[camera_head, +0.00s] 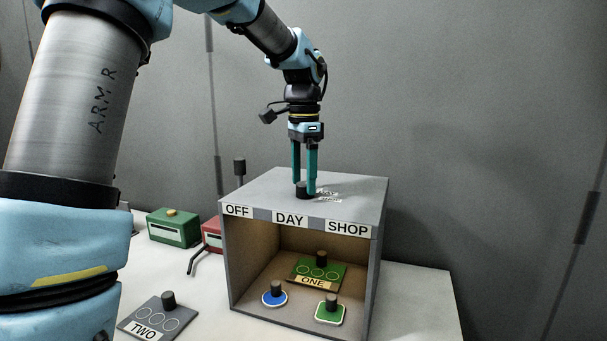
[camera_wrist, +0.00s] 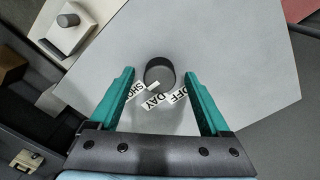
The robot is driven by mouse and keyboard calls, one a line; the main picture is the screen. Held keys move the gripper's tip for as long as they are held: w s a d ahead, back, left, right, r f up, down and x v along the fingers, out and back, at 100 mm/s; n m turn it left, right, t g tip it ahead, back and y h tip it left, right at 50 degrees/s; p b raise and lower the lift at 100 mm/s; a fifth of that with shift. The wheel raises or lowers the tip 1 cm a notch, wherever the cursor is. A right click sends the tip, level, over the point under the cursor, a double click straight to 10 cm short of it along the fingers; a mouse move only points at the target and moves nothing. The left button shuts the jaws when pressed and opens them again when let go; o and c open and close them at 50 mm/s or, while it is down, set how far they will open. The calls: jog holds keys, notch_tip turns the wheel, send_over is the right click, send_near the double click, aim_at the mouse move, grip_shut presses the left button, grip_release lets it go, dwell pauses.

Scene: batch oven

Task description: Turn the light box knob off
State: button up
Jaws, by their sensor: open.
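The light box (camera_head: 375,215) is a grey open-fronted box with OFF, DAY and SHOP labels along its front top edge. Its dark round knob (camera_head: 301,190) stands on the top panel and shows in the wrist view as a dark ring-like cylinder (camera_wrist: 160,70). In the wrist view gaps show between knob and fingers (camera_wrist: 159,74).
Inside the box are a green ONE plate (camera_head: 331,272), a blue round piece (camera_head: 268,299) and a green piece (camera_head: 322,313), each with a dark knob. A TWO plate (camera_head: 170,321), a green box (camera_head: 173,229) and a red box (camera_head: 211,232) stand left. The wall is behind.

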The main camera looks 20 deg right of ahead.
jog(key=shift+f, duration=0.1)
grip_shut()
dwell(0.7)
